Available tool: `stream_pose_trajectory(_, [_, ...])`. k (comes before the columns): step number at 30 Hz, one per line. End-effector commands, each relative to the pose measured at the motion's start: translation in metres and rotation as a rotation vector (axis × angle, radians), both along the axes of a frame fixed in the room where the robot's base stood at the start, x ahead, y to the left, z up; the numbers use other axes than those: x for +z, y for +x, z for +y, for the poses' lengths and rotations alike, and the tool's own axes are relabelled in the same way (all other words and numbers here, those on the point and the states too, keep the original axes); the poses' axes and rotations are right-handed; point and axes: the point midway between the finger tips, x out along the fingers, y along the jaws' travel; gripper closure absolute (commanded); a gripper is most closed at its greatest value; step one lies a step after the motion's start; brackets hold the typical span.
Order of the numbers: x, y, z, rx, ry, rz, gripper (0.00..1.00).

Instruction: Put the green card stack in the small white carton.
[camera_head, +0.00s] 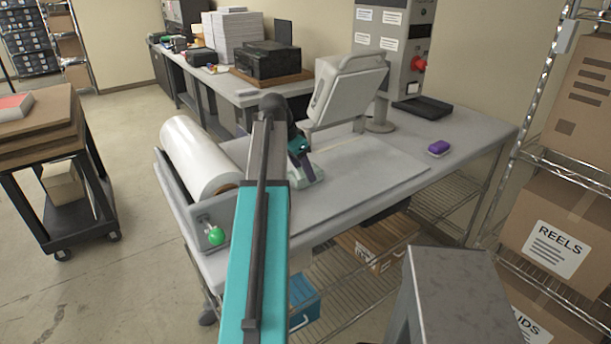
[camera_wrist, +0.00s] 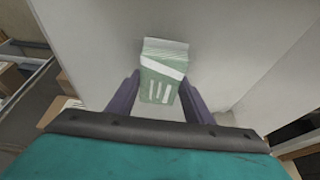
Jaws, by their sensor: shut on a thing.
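The green card stack (camera_wrist: 162,80), with a white band and white stripes, sits between the two dark purple fingers of my gripper (camera_wrist: 160,98) in the wrist view. The gripper is shut on it. In the head view my gripper (camera_head: 303,162) points down over the grey worktable, and the pale green stack (camera_head: 308,178) shows just below it. I cannot tell whether the stack touches the table. My own arm hides part of the table there. I cannot make out a small white carton in either view.
A large white film roll (camera_head: 198,157) lies left of my arm, with a green knob (camera_head: 216,236) in front. A grey machine (camera_head: 345,88) stands behind the gripper. A purple object (camera_head: 439,148) lies at the table's right. The table (camera_head: 375,170) between is clear.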

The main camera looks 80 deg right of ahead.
Motion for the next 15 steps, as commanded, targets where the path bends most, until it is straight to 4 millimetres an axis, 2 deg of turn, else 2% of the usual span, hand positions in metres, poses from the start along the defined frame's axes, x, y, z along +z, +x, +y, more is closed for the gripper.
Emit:
stream_pose_trajectory(10, [0.007,0.0,-0.001,0.0,0.0,0.0,0.84])
stream_pose_trajectory(15, [0.017,0.0,-0.001,0.0,-0.003,0.0,0.84])
